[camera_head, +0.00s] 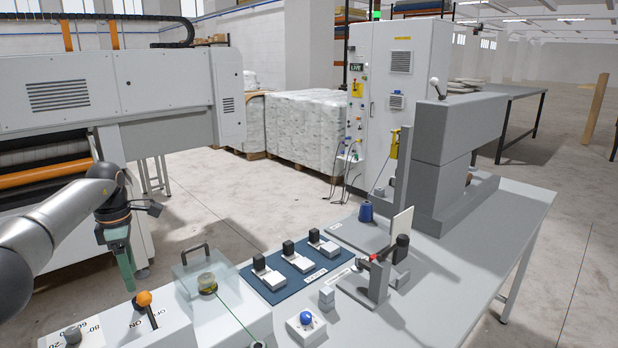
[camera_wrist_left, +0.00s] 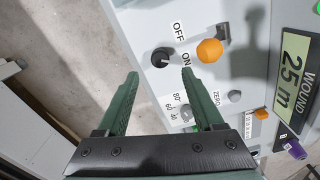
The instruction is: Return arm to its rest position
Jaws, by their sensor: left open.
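My left arm (camera_head: 65,222) comes in from the left side of the head view. Its gripper (camera_head: 128,283) points down with green fingers, to the left of the orange-knobbed lever (camera_head: 144,299) on a white control box (camera_head: 115,328). In the left wrist view the two green fingers of this gripper (camera_wrist_left: 160,74) are spread apart with nothing between them. Beyond their tips are a black knob (camera_wrist_left: 163,57) by the OFF and ON labels and the orange ball (camera_wrist_left: 209,50). My right gripper is not in view.
A clear guard (camera_head: 207,270) stands beside the box. A blue mat (camera_head: 284,291) with several small blocks, a blue spool (camera_head: 366,212) and a grey press (camera_head: 440,170) occupy the bench. A large machine (camera_head: 100,95) is behind my left arm. Floor (camera_head: 230,195) is clear between.

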